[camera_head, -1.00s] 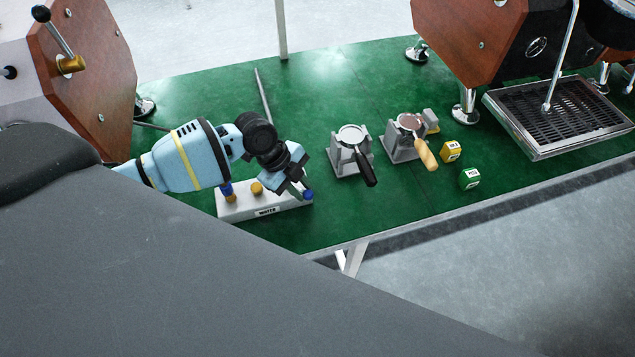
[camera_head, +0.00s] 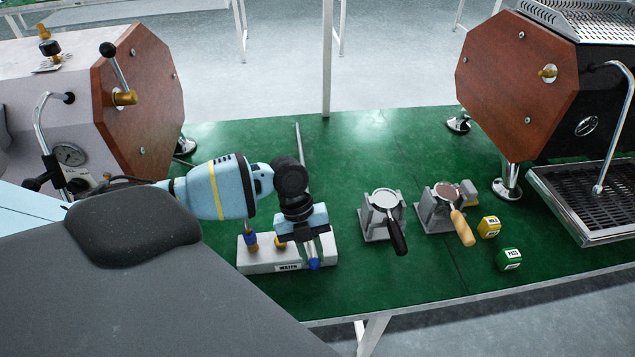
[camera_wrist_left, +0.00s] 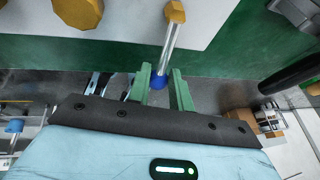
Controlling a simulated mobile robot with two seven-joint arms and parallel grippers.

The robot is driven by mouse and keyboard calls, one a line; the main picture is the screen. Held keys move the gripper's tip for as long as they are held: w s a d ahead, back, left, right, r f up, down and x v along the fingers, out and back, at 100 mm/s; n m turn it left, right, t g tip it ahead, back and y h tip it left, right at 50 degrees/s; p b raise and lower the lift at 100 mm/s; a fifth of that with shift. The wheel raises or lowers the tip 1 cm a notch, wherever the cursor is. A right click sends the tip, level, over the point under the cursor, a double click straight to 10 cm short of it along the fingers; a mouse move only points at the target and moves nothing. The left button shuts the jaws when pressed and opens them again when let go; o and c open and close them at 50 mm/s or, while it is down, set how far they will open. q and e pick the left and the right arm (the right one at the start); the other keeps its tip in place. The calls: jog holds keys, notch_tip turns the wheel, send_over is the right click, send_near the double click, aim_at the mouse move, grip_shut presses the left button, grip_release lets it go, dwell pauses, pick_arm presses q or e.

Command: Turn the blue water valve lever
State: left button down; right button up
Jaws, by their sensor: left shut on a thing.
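The blue-tipped water valve lever (camera_head: 313,263) is at the right part of the white valve block (camera_head: 258,262), which carries a "WATER" label. In the left wrist view the lever shows as a silver rod (camera_wrist_left: 170,48) from a brass nut to a blue knob (camera_wrist_left: 158,81). My left gripper (camera_head: 312,250) is over the lever. In the wrist view its green fingers (camera_wrist_left: 163,88) stand on either side of the knob and are shut on the lever; contact is hard to see there. My right gripper is not in view.
Another blue valve part (camera_head: 251,240) stands at the block's left. A black-handled portafilter (camera_head: 395,232), a wooden-handled portafilter (camera_head: 460,222), a yellow box (camera_head: 489,227) and a green box (camera_head: 508,259) are to the right. Green table surface (camera_head: 400,285) is clear in front.

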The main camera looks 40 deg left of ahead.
pick_arm(q)
jog(key=shift+f, duration=0.1)
dwell(0.3)
jog(key=c, duration=1.3)
grip_release()
jog(key=shift+o, duration=0.2)
jog(key=v, duration=0.8)
jog(key=shift+s, duration=0.1)
